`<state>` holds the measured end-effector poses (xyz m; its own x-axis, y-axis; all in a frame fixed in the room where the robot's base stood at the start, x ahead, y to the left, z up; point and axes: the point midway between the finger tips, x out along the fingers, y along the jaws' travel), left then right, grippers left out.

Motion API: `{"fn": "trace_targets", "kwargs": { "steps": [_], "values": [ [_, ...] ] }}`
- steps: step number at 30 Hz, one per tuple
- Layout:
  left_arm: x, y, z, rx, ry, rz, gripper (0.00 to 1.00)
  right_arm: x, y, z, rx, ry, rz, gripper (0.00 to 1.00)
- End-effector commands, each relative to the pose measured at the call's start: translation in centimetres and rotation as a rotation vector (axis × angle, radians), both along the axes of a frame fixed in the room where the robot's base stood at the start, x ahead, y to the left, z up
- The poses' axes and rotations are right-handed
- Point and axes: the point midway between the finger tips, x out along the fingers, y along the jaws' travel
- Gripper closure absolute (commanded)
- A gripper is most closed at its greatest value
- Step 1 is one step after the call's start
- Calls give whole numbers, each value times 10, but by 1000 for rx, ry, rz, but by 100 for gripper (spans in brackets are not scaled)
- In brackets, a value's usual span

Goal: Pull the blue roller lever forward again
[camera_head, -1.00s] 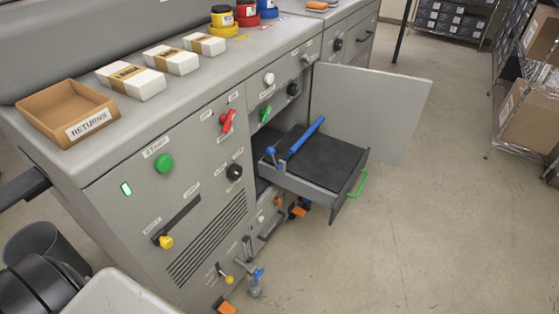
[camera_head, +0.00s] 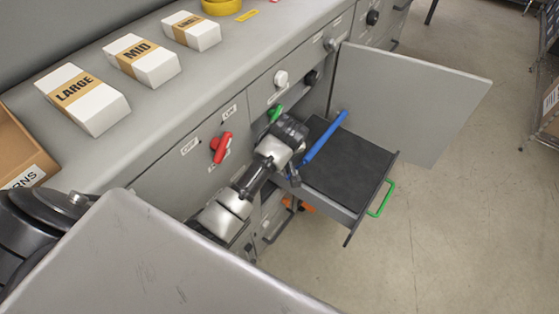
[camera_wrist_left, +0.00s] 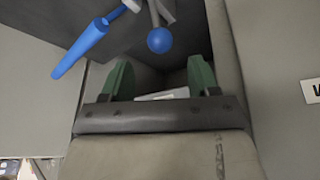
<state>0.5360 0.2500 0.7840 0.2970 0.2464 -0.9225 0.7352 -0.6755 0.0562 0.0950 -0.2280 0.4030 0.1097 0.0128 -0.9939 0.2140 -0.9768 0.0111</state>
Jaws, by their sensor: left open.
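A long blue bar handle (camera_head: 325,137) slants over the dark pulled-out tray (camera_head: 345,165) in the head view. It also shows at the upper left of the left wrist view (camera_wrist_left: 80,47). A blue ball knob (camera_wrist_left: 160,40) on a pale stem shows just beyond my fingers in the wrist view; I cannot tell which blue part is the roller lever. My left gripper (camera_wrist_left: 160,80) is open, its two green fingers apart and nothing between them. In the head view my left arm reaches to the tray's near left side and hides the fingers. My right gripper is not in view.
An open grey door (camera_head: 410,105) stands behind the tray. A green handle (camera_head: 381,198) is on the tray's front.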

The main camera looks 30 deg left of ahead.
Motion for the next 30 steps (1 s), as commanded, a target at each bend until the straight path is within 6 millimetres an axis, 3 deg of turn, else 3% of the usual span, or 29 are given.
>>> {"fn": "trace_targets", "kwargs": {
  "steps": [6,12,18,26,30],
  "values": [
    [12,11,-42,1,4,-1,39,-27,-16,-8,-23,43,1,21],
    [22,19,-71,2,3,-3,39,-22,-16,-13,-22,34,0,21],
    [26,22,-82,0,2,-4,39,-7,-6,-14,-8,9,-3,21],
    [26,22,-83,0,1,-3,39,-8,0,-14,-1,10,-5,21],
    [26,22,-83,0,1,-3,59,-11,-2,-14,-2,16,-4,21]
  ]
}}
